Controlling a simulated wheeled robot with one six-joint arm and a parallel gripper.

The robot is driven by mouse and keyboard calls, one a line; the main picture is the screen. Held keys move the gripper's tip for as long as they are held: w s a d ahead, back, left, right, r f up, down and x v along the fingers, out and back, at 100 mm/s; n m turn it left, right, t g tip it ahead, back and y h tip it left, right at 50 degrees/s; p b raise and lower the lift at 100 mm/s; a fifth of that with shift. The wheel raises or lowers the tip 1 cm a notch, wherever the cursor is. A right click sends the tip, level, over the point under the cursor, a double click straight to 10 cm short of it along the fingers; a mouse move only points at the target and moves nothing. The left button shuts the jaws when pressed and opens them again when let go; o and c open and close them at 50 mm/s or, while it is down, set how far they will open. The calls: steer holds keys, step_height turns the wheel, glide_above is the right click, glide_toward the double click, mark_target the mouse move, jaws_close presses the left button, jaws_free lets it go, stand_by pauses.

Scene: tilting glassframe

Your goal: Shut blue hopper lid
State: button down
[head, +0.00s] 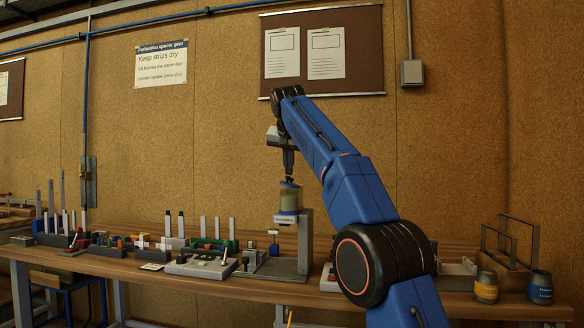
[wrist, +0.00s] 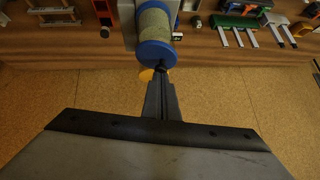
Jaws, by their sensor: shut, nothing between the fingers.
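The hopper (head: 289,199) is a pale greenish cylinder with a blue band and label, held upright on a grey stand on the bench. Its blue lid (head: 289,185) shows at the top as a thin, slightly slanted blue shape. In the wrist view the lid (wrist: 154,54) is a round blue disc at the end of the hopper's cylinder (wrist: 153,20). I cannot tell whether it sits fully flush. My gripper (head: 289,177) points down just above the lid, shut and empty. In the wrist view its fingertips (wrist: 160,74) are at the lid's edge; contact is unclear.
The bench (head: 150,282) carries several small fixtures and upright strips left of the hopper. A yellow-labelled jar (head: 486,288) and a blue-labelled jar (head: 540,288) stand at the right end, near a grey rack (head: 512,240). The wall behind is close; the air above the bench is clear.

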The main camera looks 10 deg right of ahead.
steer(key=shift+w+a+f, duration=0.35)
steer(key=shift+a+f, duration=0.25)
steer(key=shift+a, duration=0.2)
steer(key=shift+a+f, duration=0.1)
stand_by(0.3)
steer(key=shift+w, duration=0.1)
steer(key=shift+r, duration=0.8)
steer(key=shift+r, duration=0.1)
